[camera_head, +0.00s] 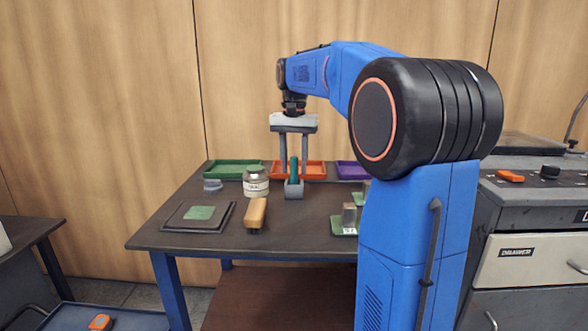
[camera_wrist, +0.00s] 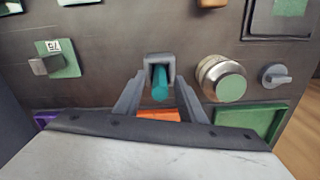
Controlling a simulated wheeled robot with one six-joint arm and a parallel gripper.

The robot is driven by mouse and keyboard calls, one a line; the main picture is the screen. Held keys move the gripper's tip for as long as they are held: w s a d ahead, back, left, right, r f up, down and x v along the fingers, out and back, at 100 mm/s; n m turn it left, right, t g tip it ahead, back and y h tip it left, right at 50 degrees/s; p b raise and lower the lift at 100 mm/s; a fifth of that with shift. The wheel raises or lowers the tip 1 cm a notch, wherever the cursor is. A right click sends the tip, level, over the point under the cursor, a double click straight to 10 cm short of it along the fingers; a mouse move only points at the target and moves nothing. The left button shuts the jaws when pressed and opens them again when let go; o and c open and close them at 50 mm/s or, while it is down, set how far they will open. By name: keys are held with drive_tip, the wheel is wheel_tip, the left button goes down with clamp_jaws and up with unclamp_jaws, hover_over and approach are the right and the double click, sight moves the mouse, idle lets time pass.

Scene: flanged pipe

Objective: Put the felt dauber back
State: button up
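A teal stick, which I take to be the felt dauber (camera_head: 293,167), stands upright in a small grey holder (camera_head: 294,189) on the dark table. In the wrist view the dauber (camera_wrist: 160,84) shows end-on within the grey holder (camera_wrist: 158,58). My gripper (camera_head: 294,172) points straight down over it, with one finger on each side of the stick. The fingers look apart from the stick, with a narrow gap on each side. In the wrist view my gripper (camera_wrist: 159,80) also looks open around it. The stick's lower end is hidden in the holder.
Green (camera_head: 233,170), orange (camera_head: 312,170) and purple (camera_head: 352,171) trays line the back. A labelled jar (camera_head: 256,184), a grey knob-like piece (camera_head: 212,185), a wooden-handled brush (camera_head: 256,213) and a dark plate (camera_head: 180,219) with a green pad stand left. Metal blocks on green cards (camera_head: 343,231) stand right.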

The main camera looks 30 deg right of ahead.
wheel_tip(320, 180, up, 11)
drive_tip(key=shift+f, duration=0.1)
idle(0.3)
idle(0.4)
